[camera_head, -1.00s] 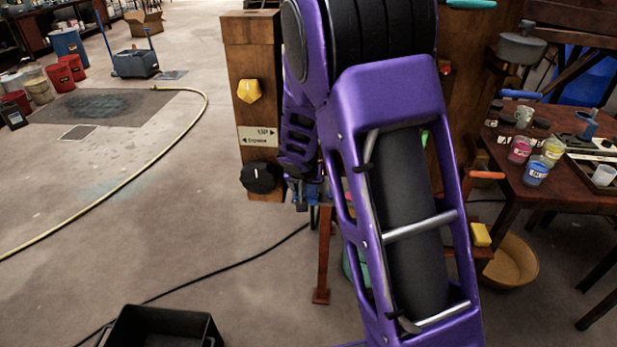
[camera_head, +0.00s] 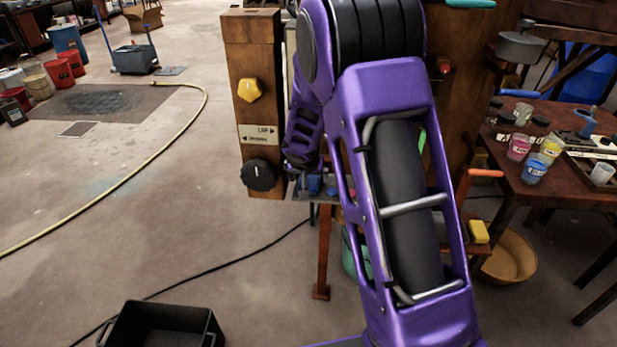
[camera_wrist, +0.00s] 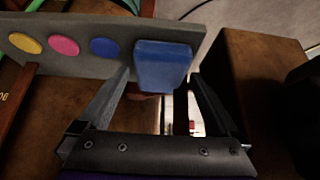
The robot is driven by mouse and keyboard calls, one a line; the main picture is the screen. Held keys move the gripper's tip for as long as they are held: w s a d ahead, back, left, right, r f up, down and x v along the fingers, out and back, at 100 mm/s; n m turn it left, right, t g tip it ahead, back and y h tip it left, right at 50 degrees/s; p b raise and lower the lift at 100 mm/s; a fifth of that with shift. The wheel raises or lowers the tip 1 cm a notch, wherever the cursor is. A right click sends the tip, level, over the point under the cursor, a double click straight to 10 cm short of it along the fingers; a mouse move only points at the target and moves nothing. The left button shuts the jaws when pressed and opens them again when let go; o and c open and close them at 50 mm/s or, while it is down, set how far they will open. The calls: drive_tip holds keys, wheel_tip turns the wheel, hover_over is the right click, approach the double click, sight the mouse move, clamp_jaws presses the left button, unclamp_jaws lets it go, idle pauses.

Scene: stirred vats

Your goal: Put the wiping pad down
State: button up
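A blue block-shaped pad (camera_wrist: 162,66) lies on a grey shelf (camera_wrist: 75,58) in the wrist view, near the shelf's right end. My gripper (camera_wrist: 160,80) points at it with its fingers apart, one tip to each side of the pad. Narrow gaps appear to show between the tips and the pad, so it looks unheld. In the head view the grey shelf (camera_head: 301,194) shows beside the wooden post, with small blue shapes on it; my purple arm hides much of that spot and my fingers.
Yellow, pink and blue discs (camera_wrist: 63,46) line the shelf left of the pad. A wooden post (camera_head: 254,110) carries a yellow knob and a black dial. A table (camera_head: 520,180) with paint cups stands right. A black bin (camera_head: 160,325) and a yellow hose lie on open floor.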

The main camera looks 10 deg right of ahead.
drive_tip(key=shift+r, duration=0.1)
drive_tip(key=shift+r+p, duration=0.2)
drive_tip(key=shift+p, duration=0.15)
drive_tip(key=p+v, duration=0.1)
drive_tip(key=v, duration=1.1)
drive_tip(key=shift+f, duration=0.15)
